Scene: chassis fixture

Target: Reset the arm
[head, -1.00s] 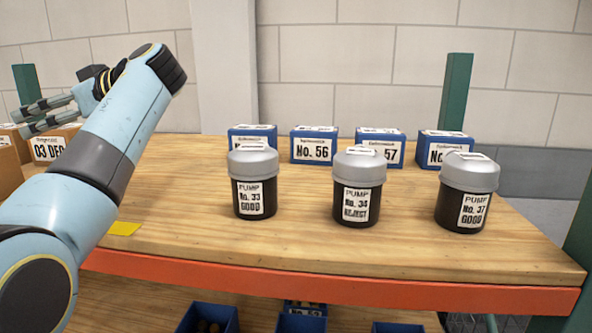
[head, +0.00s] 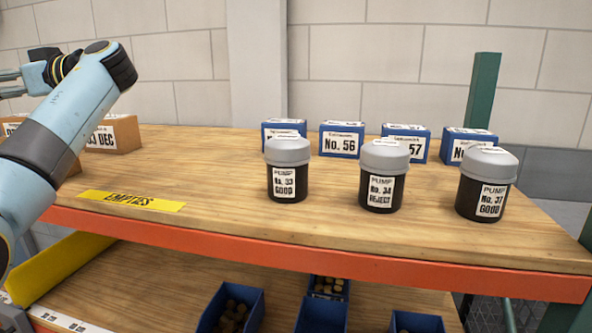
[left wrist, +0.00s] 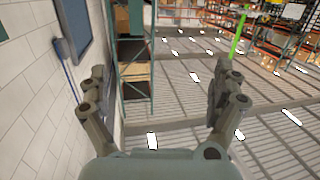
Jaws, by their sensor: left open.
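My left arm comes in from the left in the head view, bent at the wrist above the workbench. My left gripper (head: 8,82) is at the left edge of that view, partly cut off. In the left wrist view the left gripper (left wrist: 165,95) is open, its two fingers wide apart with nothing between them. It is up in the air, away from the pumps. My right gripper is not in view.
Three pumps, No. 33 (head: 287,172), No. 34 (head: 382,178) and No. 37 (head: 486,187), stand upright on the wooden bench (head: 230,210). Blue boxes (head: 341,141) line the back. A cardboard box (head: 114,136) stands at left. A yellow EMPTES strip (head: 130,201) lies near the front edge.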

